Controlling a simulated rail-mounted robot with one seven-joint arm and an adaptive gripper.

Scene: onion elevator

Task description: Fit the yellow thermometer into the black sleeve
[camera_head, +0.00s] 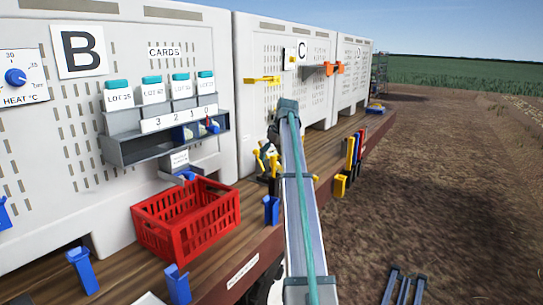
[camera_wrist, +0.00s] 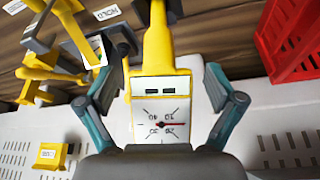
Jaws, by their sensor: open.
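The yellow thermometer (camera_wrist: 161,85) is in the middle of the wrist view, its white dial with a red needle toward me and its yellow stem running up and away. My gripper (camera_wrist: 164,84) is open, with one finger on each side of the dial. I see no firm grip on it. A dark, hollow-looking part (camera_wrist: 118,42) lies just left of the stem; I cannot tell whether it is the black sleeve. In the head view my arm covers most of this spot, and small yellow and black items (camera_head: 264,161) show left of it.
A red crate (camera_head: 188,219) stands on the wooden bench. Blue holders (camera_head: 271,210) line its front edge. Upright coloured pieces (camera_head: 354,150) and a yellow holder (camera_head: 340,185) are right of my arm. Yellow stands (camera_wrist: 55,75) are close left in the wrist view.

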